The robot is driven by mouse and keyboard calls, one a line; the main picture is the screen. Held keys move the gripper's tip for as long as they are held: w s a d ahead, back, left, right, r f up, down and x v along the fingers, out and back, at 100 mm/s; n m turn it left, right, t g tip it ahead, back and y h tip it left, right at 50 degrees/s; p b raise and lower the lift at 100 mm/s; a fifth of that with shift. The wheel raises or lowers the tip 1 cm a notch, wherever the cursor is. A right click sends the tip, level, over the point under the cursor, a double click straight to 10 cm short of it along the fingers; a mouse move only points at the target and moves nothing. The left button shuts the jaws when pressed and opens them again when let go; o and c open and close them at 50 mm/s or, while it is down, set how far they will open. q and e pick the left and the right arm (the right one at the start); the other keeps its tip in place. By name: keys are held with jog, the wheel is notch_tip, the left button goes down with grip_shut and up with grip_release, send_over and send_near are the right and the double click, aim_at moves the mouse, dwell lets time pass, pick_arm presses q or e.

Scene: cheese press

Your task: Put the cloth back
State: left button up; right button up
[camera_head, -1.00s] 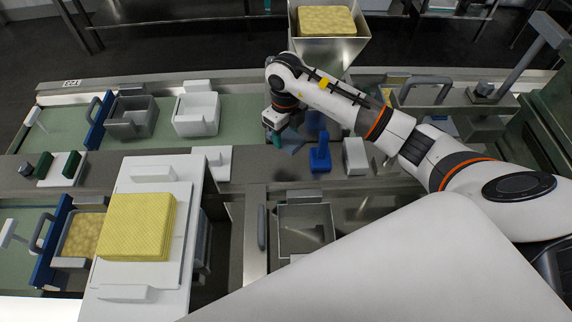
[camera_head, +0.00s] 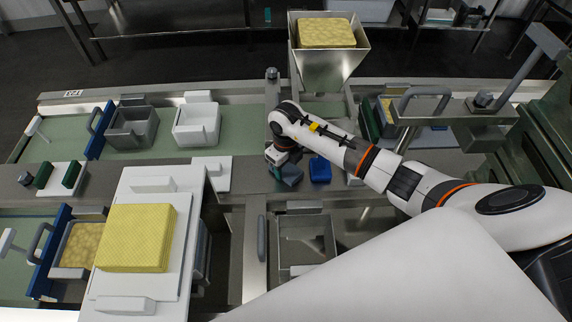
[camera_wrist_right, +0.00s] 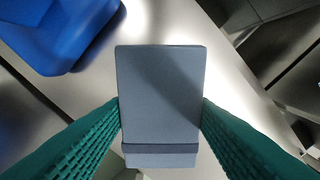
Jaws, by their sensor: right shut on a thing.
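A grey-blue slab-like piece, which I take to be the folded cloth (camera_wrist_right: 160,95), sits between the green fingers of my right gripper (camera_wrist_right: 160,125) in the wrist view. The fingers touch it on both sides. In the head view the cloth (camera_head: 291,175) shows just right of my right gripper (camera_head: 276,170), over the steel counter strip. The jaws are shut on it. Whether its underside touches the counter is unclear. My left gripper is not in view.
A blue holder (camera_head: 320,169) stands close to the right of the cloth, and also shows in the wrist view (camera_wrist_right: 65,30). A steel basin (camera_head: 305,240) lies in front. A white board carries a yellow block (camera_head: 135,238) at the left. A hopper (camera_head: 332,68) stands behind.

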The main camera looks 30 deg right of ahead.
aim_at(286, 169)
jog(key=shift+f, duration=0.2)
jog(key=o, duration=1)
notch_tip(286, 169, up, 12)
jog(key=shift+r, duration=0.25)
jog(key=shift+s+f, duration=0.1)
